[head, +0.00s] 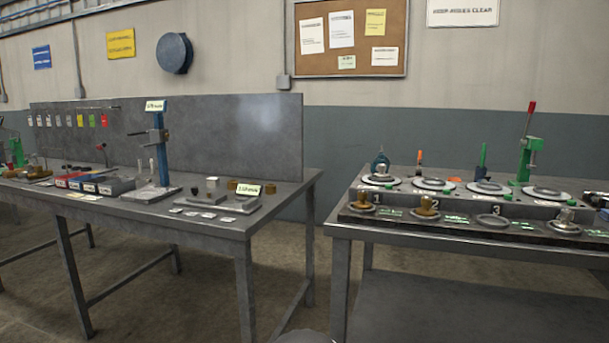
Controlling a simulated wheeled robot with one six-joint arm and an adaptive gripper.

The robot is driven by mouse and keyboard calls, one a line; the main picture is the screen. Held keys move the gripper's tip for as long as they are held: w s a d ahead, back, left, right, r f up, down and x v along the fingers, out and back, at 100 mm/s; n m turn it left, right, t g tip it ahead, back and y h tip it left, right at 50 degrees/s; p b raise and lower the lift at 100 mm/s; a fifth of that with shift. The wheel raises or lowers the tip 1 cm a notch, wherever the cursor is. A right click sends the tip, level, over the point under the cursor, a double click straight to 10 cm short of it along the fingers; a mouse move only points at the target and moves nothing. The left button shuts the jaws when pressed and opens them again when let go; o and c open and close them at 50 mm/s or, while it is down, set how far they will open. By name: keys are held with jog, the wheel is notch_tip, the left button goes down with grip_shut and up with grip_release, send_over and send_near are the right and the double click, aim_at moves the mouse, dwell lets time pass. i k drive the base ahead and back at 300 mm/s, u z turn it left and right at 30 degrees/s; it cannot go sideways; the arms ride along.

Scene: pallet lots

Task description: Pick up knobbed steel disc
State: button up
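On the right bench, a silvery knobbed piece (565,220) sits on a round plate in the front row, toward the right. Another silvery piece (381,173) stands on the leftmost round plate of the back row. Either could be the knobbed steel disc; they are too small to tell. Two brass-coloured knobbed pieces (362,201) (427,207) stand at the front row's left. The front place marked 3 (493,220) holds a flat ring or plate with nothing tall on it.
The right bench (440,239) also bears a green press (526,155) with a red handle. The left bench (238,224) bears a blue column stand (159,150), boxes and small blocks. A narrow floor gap separates the benches. A grey panel (240,135) backs the left bench.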

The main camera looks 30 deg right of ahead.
aim_at(382, 166)
jog(key=u, duration=0.3)
jog(key=i, duration=1.4)
jog(key=z, duration=2.1)
